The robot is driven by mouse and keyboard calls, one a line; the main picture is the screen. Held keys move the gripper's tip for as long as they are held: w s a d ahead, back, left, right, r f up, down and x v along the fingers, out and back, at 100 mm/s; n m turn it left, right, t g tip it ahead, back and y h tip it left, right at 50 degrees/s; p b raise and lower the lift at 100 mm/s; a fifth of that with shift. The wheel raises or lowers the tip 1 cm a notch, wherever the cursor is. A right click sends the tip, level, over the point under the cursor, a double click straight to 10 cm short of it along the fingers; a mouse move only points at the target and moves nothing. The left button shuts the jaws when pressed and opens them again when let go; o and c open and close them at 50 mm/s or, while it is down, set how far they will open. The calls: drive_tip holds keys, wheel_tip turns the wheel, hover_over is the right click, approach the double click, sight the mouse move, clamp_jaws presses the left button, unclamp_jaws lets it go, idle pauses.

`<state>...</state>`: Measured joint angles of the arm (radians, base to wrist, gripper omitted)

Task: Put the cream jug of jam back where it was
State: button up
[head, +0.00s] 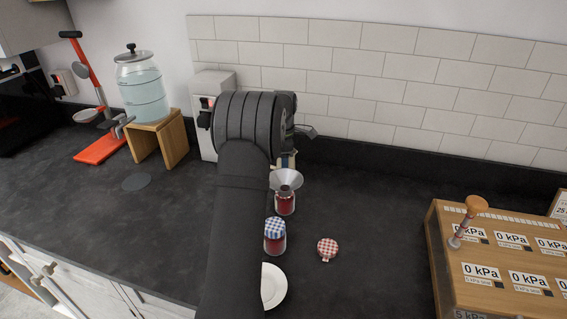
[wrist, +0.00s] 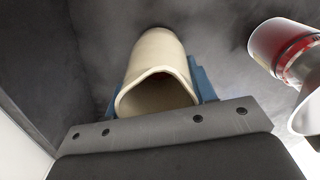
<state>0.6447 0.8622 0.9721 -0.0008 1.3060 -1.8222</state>
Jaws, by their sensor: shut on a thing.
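The cream jug (wrist: 155,62) is in the middle of the wrist view, its open mouth facing the camera and its inside dark reddish. My gripper (wrist: 163,84) is shut on it, with a blue finger showing on each side. In the head view my arm hides most of the gripper and jug; a small cream patch (head: 285,161) shows just behind the funnel. I cannot tell whether the jug touches the counter. A jam jar (head: 285,204) with a grey funnel (head: 286,179) in its mouth stands just in front; the jar also shows at the wrist view's upper right (wrist: 280,45).
A jar with a blue checked lid (head: 275,238), a red checked lid (head: 327,247) and a white plate (head: 272,287) are nearer the front. A water dispenser (head: 142,90) on a wooden stand (head: 172,140) is left. A wooden gauge box (head: 440,250) is right. Counter between is clear.

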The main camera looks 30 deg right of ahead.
drive_tip(key=shift+f, duration=0.2)
drive_tip(key=o, duration=1.2)
drive_tip(key=shift+f, duration=0.1)
wheel_tip(320, 180, up, 12)
drive_tip(key=shift+r, duration=0.2)
drive_tip(key=shift+f, duration=0.1)
